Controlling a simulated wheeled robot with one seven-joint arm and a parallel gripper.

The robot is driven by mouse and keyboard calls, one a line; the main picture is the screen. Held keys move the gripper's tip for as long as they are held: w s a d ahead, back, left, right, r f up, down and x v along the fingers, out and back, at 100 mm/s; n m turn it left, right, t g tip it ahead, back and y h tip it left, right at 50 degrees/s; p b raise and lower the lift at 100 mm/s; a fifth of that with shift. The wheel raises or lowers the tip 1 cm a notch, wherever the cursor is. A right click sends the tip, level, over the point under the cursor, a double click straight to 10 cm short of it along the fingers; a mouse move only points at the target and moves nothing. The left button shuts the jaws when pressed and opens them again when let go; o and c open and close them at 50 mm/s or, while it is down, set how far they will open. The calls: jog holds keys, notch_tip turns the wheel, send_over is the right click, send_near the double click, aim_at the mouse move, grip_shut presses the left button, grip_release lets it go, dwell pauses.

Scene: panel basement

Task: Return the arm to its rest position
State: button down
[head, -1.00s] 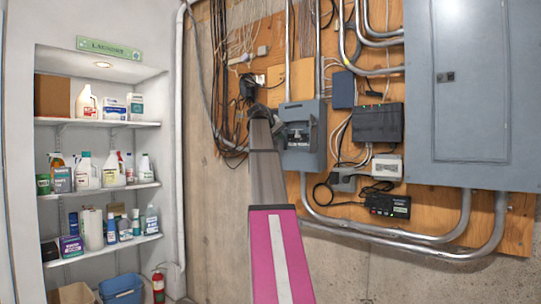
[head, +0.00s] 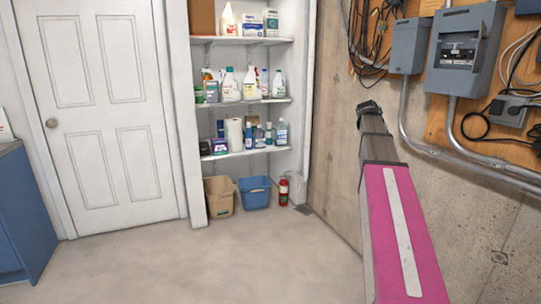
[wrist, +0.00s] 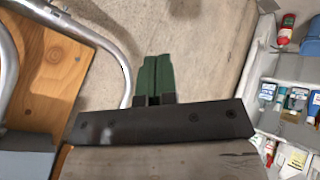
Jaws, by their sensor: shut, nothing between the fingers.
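My arm, grey with a pink section, reaches up from the lower right in the head view. Its dark end with my gripper (head: 369,108) is in front of the bare concrete wall (head: 345,60), just left of the electrical boxes. In the wrist view my gripper (wrist: 155,75) shows its two green fingers side by side, shut with nothing between them. The fingers are seen against the concrete and appear to touch nothing.
Grey electrical boxes (head: 464,50) and metal conduit (head: 430,150) are on the right. A shelf alcove (head: 240,41) holds bottles; a tan bin (head: 219,197), blue bin (head: 254,193) and fire extinguisher (head: 283,191) stand below. A white door (head: 100,110) and blue cabinet (head: 22,215) are left. The middle floor is clear.

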jog(key=s+a+f+g+y, duration=0.1)
jog(key=s+a+f, duration=0.3)
jog(key=f, duration=0.5)
jog(key=s+a+f+n+y, duration=0.1)
jog(key=s+a+f+y, duration=0.15)
jog(key=a+f, duration=0.45)
jog(key=s+a+f+g, duration=0.1)
jog(key=s+a+f, duration=0.3)
jog(key=f, duration=0.6)
jog(key=s+a+f+g+y, duration=0.2)
jog(key=s+a+f+y, duration=0.1)
jog(key=s+a+f, duration=0.8)
jog(key=s+f, duration=0.4)
jog(key=s, duration=0.1)
jog(key=shift+s+a+f+n+g, duration=0.15)
jog(key=shift+a+f+n+g, duration=0.15)
jog(key=shift+a+f+n, duration=0.1)
